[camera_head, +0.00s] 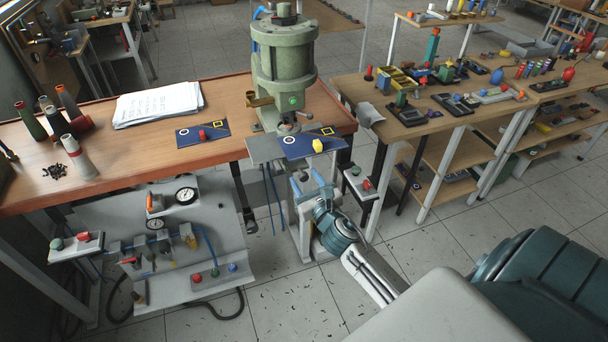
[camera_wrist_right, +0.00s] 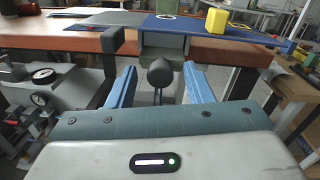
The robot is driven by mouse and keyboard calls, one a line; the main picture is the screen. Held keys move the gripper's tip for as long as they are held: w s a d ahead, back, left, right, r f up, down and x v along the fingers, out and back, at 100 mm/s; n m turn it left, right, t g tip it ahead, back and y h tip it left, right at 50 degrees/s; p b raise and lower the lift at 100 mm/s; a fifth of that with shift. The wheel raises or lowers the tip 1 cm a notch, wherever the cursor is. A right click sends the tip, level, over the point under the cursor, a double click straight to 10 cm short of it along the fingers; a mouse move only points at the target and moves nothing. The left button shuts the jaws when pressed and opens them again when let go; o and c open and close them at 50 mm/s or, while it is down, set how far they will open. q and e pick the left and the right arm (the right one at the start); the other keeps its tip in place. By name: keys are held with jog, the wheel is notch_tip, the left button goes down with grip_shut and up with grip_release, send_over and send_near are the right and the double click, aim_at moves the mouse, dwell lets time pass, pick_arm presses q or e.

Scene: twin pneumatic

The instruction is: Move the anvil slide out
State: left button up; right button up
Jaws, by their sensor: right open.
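The green pneumatic press (camera_head: 284,60) stands at the right end of the wooden bench. A dark round knob (camera_wrist_right: 160,72) shows in the right wrist view, below a grey block (camera_wrist_right: 164,46) under the press's front plate; it looks like the anvil slide's handle. My right gripper (camera_head: 309,181) is just below the bench edge, in front of the press. It is open, with its blue fingers (camera_wrist_right: 160,86) on either side of the knob; I cannot tell whether they touch it. In the head view the knob is hidden or too small to make out. My left gripper is not in view.
A grey pneumatics panel (camera_head: 215,265) hangs below the bench. A second table (camera_head: 395,130) stands right.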

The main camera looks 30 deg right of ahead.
jog(key=shift+w+d, duration=0.15)
jog(key=shift+w, duration=0.5)
grip_shut()
jog(key=s+a, duration=0.3)
jog(key=s, duration=0.9)
jog(key=shift+s+b, duration=0.2)
jog(key=shift+b, duration=0.15)
grip_release()
